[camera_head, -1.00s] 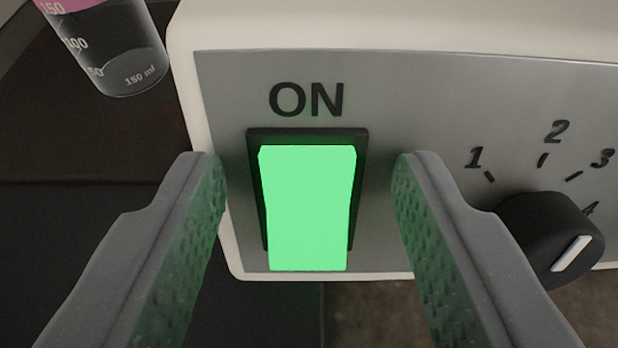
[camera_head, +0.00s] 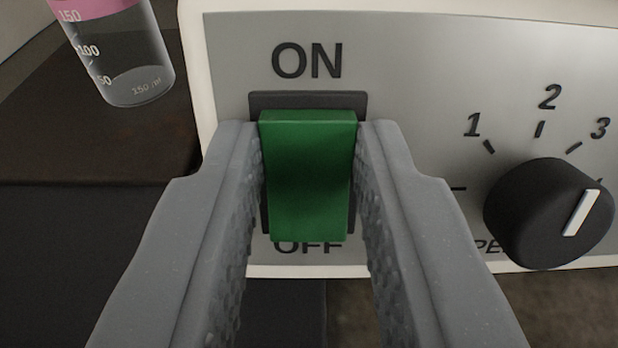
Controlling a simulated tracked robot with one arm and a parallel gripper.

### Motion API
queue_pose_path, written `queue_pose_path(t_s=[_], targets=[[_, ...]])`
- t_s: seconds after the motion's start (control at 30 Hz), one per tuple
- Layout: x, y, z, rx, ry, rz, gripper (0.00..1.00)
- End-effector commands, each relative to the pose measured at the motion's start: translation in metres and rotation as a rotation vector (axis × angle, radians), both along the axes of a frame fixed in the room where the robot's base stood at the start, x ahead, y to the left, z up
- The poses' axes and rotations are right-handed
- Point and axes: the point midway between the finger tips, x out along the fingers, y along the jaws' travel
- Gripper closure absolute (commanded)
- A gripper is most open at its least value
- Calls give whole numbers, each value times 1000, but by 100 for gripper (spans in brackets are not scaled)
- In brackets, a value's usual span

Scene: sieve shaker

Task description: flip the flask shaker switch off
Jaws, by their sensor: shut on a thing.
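The flask shaker switch (camera_head: 308,175) is a green rocker in a dark frame on the shaker's grey front panel (camera_head: 400,60). It is dark green and unlit. The word ON stands above it and OFF below it, partly covered. My gripper (camera_head: 308,140) is shut on the switch, with one finger on its left side and one on its right. The fingers hide the sides of the frame.
A black speed knob (camera_head: 548,213) with a white pointer and printed numbers is to the right of the switch. A graduated clear beaker (camera_head: 135,80) with a pink band stands at the upper left on a dark brown surface (camera_head: 90,140).

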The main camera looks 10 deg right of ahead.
Motion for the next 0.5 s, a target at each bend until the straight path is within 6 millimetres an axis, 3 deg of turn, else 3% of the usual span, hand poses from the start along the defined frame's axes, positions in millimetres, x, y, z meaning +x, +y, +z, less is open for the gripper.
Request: queue_pose_path(t_s=[0.33, 0.37, 0.4, 0.5], targets=[[-1, 0, -1, -1, -3, 0, 99], [-1, 0, -1, -1, -3, 0, 68], [-1, 0, -1, -1, -4, 0, 57], [-1, 0, -1, -1, -4, 0, 55]])
